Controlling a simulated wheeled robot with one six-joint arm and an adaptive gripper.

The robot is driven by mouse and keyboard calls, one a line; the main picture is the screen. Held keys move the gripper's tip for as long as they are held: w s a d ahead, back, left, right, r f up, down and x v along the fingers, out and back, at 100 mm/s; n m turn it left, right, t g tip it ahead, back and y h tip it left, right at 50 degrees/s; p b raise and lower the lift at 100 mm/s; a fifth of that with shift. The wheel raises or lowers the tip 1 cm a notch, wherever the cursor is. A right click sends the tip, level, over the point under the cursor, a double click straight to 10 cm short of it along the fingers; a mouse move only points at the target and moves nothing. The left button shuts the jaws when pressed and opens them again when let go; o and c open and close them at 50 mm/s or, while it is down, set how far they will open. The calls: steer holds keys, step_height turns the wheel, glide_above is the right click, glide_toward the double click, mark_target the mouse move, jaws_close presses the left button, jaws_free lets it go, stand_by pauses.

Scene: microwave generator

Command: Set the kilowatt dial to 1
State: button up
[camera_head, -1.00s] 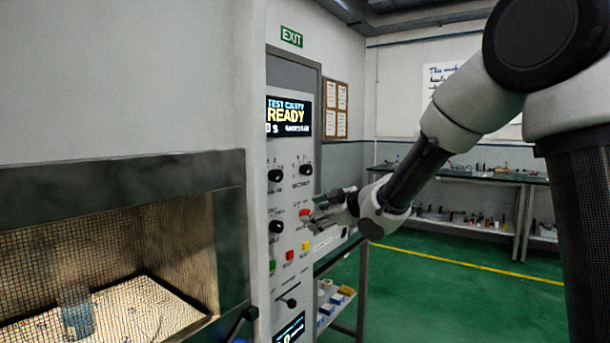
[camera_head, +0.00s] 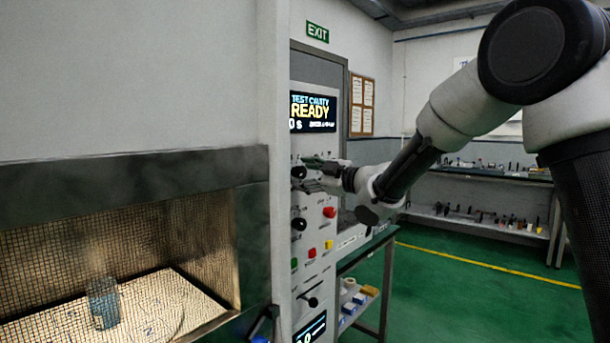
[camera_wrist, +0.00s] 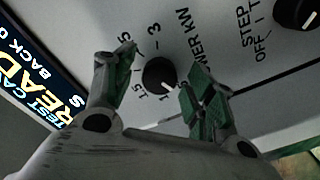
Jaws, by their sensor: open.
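The kilowatt dial is a round black knob (camera_wrist: 160,75) with a white pointer line, beside the lettering "POWER KW" in the wrist view. The pointer slants toward the lower right of that picture. My gripper (camera_wrist: 163,62) is open, with one green-padded finger on each side of the knob. I cannot tell whether either pad touches it. In the head view my gripper (camera_head: 318,170) is at the panel's upper knob row, next to a black knob (camera_head: 298,172), and hides part of that row.
A "STEP" knob (camera_wrist: 297,12) sits at the wrist view's upper right. The panel's display (camera_head: 313,112) reads READY. Lower are another knob (camera_head: 299,224), a red button (camera_head: 329,212) and smaller buttons. The mesh-fronted cavity (camera_head: 70,235) at left holds a beaker (camera_head: 103,303).

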steer(key=shift+a, duration=0.1)
steer(key=c, duration=1)
steer(key=shift+c, duration=0.2)
steer(key=shift+m, duration=0.3)
steer(key=m, duration=0.3)
steer(key=shift+m, duration=2.6)
steer(key=o, duration=1)
